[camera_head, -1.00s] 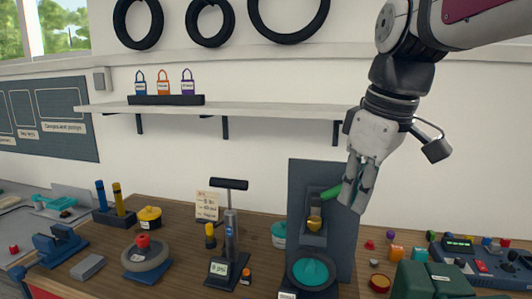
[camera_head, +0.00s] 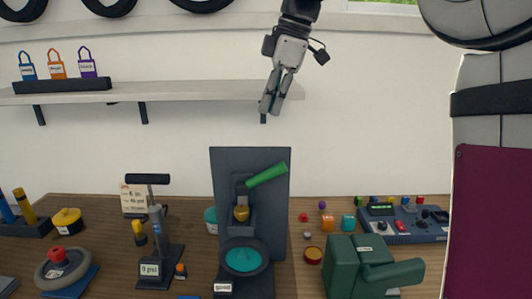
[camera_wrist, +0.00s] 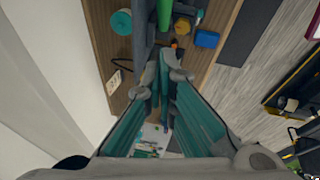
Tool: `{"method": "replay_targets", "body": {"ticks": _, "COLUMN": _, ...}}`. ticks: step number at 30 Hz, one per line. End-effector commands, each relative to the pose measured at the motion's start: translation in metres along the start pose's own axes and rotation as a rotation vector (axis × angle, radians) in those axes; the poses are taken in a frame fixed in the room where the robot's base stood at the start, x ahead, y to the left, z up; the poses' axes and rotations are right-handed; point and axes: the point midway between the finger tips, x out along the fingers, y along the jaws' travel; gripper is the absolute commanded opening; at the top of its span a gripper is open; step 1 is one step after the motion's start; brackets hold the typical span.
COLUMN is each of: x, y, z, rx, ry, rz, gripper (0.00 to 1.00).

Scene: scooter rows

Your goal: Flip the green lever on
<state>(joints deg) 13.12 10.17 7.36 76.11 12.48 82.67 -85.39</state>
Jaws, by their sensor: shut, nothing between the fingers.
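The green lever (camera_head: 267,175) is in the head view, on a dark upright panel (camera_head: 223,180). It slopes up to the right from a grey bracket above a small gold knob (camera_head: 241,212). My gripper (camera_head: 269,107) is shut and empty, pointing down. In the head view it appears above the panel's top edge, clear of the lever. In the wrist view my closed fingers (camera_wrist: 163,72) point over the bench.
A teal round part (camera_head: 245,260) sits below the lever. A pump (camera_head: 157,240) stands to the left, and a green vice-like object (camera_head: 345,265) to the right. Open air surrounds my gripper.

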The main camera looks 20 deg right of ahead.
Motion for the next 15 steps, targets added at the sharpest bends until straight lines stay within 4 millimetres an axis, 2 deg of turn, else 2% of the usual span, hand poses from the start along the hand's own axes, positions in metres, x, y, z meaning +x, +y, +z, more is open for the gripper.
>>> {"method": "replay_targets", "body": {"ticks": 4, "x": 0.003, "y": 0.0, "z": 0.0, "rx": 0.001, "ry": 0.0, "rz": -0.001, "gripper": 0.0}}
{"method": "replay_targets", "body": {"ticks": 8, "x": 0.016, "y": -0.001, "z": 0.0, "rx": 0.001, "ry": 0.0, "rz": -0.004, "gripper": 0.0}}
{"method": "replay_targets", "body": {"ticks": 15, "x": 0.06, "y": -0.002, "z": 0.0, "rx": 0.002, "ry": 0.0, "rz": -0.006, "gripper": 0.0}}
